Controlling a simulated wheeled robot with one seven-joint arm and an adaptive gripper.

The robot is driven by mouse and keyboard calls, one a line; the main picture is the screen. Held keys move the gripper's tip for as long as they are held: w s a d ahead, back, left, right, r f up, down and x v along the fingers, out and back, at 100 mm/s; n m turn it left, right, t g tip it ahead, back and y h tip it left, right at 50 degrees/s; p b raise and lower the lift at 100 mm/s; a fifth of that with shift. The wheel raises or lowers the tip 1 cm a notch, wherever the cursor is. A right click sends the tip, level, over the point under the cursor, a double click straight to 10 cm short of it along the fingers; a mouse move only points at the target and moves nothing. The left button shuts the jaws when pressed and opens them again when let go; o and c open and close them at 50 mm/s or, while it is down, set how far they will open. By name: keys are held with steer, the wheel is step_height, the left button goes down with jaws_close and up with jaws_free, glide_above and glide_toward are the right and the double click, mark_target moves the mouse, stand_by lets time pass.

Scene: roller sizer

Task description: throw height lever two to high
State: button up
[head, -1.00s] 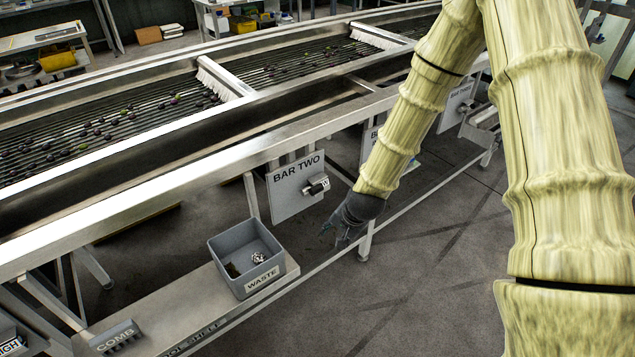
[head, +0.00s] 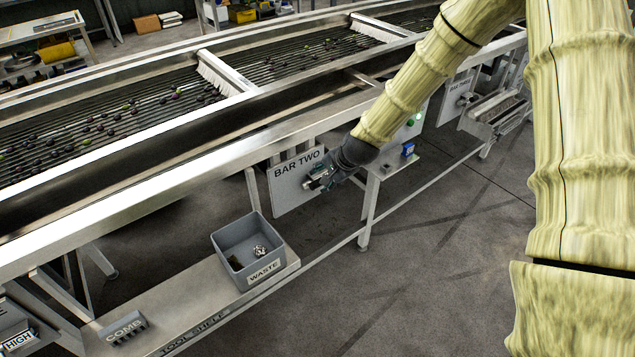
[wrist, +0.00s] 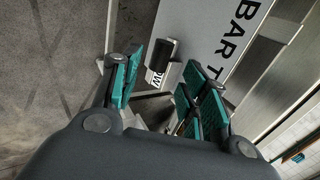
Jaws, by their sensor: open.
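The grey plate marked BAR TWO (head: 289,196) hangs under the sizer's side rail; it also shows in the wrist view (wrist: 218,28). Its black lever knob (wrist: 163,52) stands out from the plate, beside a white tag reading "OW" (wrist: 154,78), partly hidden. My gripper (head: 316,183) is at the lever in the head view and covers most of it. In the wrist view my gripper (wrist: 163,88) is open, its teal pads on either side of the lever's line. The knob lies just beyond the fingertips; I cannot tell if they touch.
A grey WASTE bin (head: 228,241) stands on the tool shelf (head: 190,300), left of my gripper. A comb (head: 125,330) lies at the shelf's left. A table leg (head: 369,210) stands close right of the plate. The floor in front is clear.

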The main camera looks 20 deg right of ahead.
mark_target(311, 184)
steer(key=shift+p+x, duration=0.7)
steer(key=shift+x, duration=2.5)
